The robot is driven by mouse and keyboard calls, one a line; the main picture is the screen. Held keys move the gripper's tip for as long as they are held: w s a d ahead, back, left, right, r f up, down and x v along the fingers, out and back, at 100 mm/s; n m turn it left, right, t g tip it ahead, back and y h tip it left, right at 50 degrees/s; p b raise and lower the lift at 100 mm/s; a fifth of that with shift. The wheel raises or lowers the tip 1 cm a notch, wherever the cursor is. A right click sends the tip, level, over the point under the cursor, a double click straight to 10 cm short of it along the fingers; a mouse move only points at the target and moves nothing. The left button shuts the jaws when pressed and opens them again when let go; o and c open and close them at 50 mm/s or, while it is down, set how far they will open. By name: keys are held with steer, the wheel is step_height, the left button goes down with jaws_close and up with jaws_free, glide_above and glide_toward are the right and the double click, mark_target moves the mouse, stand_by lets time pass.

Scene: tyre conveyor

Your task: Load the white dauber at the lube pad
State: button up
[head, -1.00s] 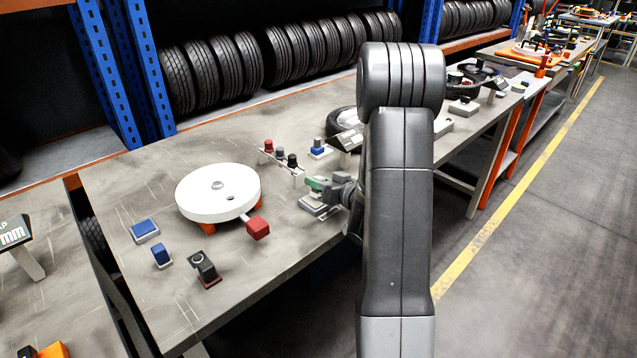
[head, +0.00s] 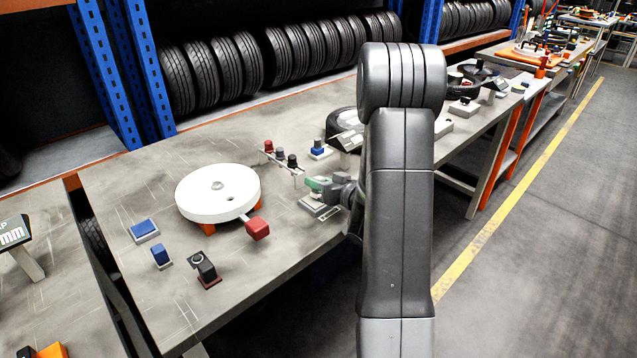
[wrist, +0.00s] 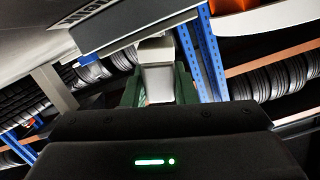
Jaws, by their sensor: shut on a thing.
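My gripper (head: 317,184) with green fingers is low over the front edge of the workbench, above a flat pale pad (head: 318,206), which looks like the lube pad. In the wrist view the green fingers are shut on a whitish block (wrist: 157,72), which looks like the white dauber's handle. A dark grey bar (wrist: 150,27) lies across the far end of the block; I cannot tell whether it is part of the dauber. The head view does not show clearly whether the dauber touches the pad.
A white round turntable (head: 217,192) with a red knob (head: 257,229) stands to the left. A rack of small daubers (head: 281,158) and a blue-topped piece (head: 318,148) stand behind the gripper. Blue and black blocks sit at the front left. The bench between is clear.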

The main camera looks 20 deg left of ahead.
mark_target(319, 178)
steer(key=shift+r+p, duration=2.3)
steer(key=shift+r, duration=1.2)
steer(key=shift+f, duration=0.1)
